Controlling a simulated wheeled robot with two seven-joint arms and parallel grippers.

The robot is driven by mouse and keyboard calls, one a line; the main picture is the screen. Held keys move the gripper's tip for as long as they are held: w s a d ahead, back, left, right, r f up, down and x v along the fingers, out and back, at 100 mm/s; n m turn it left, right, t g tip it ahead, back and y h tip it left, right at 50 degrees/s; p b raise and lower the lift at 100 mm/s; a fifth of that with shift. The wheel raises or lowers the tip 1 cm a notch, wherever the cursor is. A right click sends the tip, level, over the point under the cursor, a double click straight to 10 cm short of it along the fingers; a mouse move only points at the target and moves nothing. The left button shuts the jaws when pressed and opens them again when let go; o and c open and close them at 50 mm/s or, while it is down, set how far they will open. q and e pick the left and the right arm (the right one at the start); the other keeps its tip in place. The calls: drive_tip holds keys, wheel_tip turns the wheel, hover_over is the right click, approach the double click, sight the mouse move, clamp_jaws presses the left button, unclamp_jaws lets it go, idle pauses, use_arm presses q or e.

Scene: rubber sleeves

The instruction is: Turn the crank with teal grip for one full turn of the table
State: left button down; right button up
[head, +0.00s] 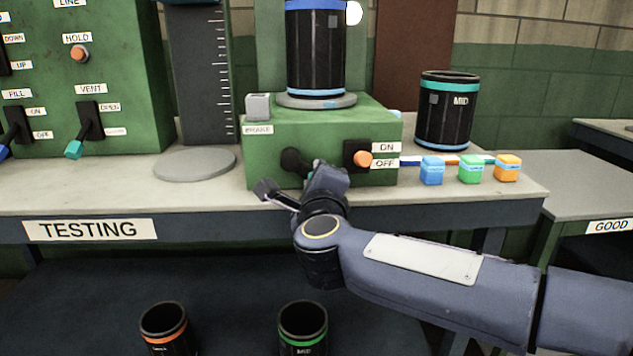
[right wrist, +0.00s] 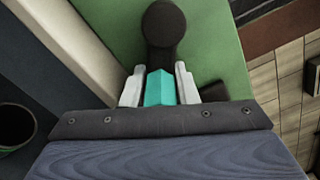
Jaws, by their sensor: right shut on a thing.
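The crank (head: 294,160) is a dark arm on the front of the green box (head: 270,124). In the right wrist view its dark arm (right wrist: 164,24) runs down to the teal grip (right wrist: 160,88). My right gripper (right wrist: 160,86) is shut on the teal grip, with one pale finger on each side. In the head view my right gripper (head: 316,174) hides the grip. The round turntable (head: 318,101) on top of the box carries a black sleeve (head: 315,45) with blue bands. My left gripper is not in view.
An orange ON/OFF switch (head: 362,158) sits right of the crank. Blue, green and orange cubes (head: 470,168) and a teal-banded sleeve (head: 446,110) stand at right. A green panel (head: 85,80) with levers and a round-based gauge (head: 195,163) stand left. Two sleeves are below the bench (head: 180,200).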

drive_tip(key=shift+f, duration=0.2)
drive_tip(key=o, duration=1)
drive_tip(key=shift+a, duration=0.1)
drive_tip(key=shift+c, duration=0.2)
drive_tip(key=shift+r, duration=0.1)
